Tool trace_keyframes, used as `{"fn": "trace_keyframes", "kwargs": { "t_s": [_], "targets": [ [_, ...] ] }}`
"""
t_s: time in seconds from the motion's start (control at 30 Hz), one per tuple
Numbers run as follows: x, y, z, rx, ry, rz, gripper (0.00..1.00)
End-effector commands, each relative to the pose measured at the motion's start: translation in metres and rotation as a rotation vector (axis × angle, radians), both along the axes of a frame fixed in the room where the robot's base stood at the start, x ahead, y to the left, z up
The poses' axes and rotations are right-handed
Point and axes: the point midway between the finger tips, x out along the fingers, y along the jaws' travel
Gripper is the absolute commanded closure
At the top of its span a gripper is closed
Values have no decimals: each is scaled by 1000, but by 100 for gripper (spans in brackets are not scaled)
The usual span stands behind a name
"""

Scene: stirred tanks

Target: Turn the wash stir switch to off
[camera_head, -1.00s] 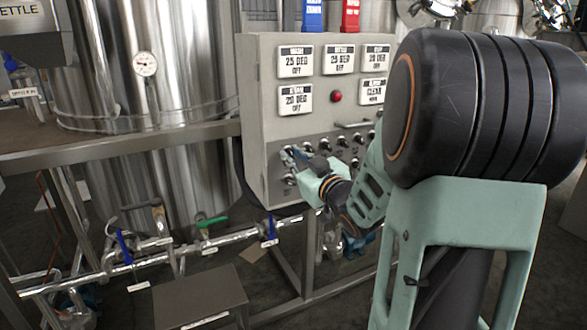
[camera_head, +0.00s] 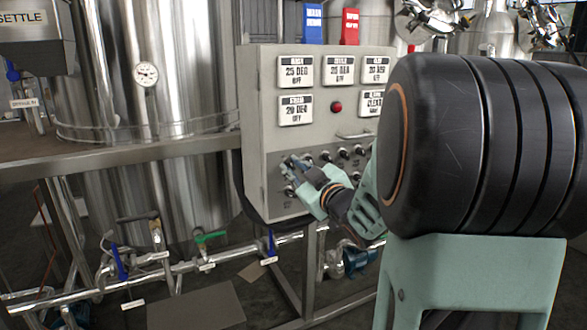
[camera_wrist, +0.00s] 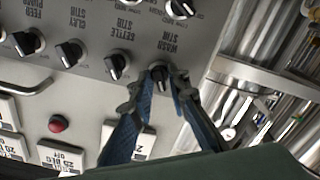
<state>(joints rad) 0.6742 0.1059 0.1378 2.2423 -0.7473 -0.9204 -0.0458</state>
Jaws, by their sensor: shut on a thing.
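The wash stir switch (camera_wrist: 158,71) is a small black knob on the grey control panel (camera_head: 262,120). In the wrist view, which shows the panel upside down, its label reads "WASH STIR". My gripper (camera_wrist: 160,82) has its two blue-padded fingers on either side of this knob, shut on it. In the head view my gripper (camera_head: 294,165) is at the left end of the upper knob row and hides the knob. The knob's pointer is mostly covered by the fingertips, so its exact setting is hard to read.
Another knob (camera_wrist: 180,8) is in the row below. A red button (camera_head: 336,107) and several displays are higher on the panel. Pipes with valves run below left.

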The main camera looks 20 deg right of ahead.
Motion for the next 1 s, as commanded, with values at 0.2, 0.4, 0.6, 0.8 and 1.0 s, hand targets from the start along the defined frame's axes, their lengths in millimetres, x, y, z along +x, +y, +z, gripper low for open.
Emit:
{"fn": "trace_keyframes", "kwargs": {
  "t_s": [0.2,0.4,0.6,0.8,1.0],
  "targets": [
    [0,0,-1,0,1,-1,75],
    [-1,0,0,1,1,-1,75],
    [-23,-1,0,1,0,-2,75],
    [-56,-3,0,1,0,-4,75],
    [-74,-3,0,0,1,-1,75]
  ]
}}
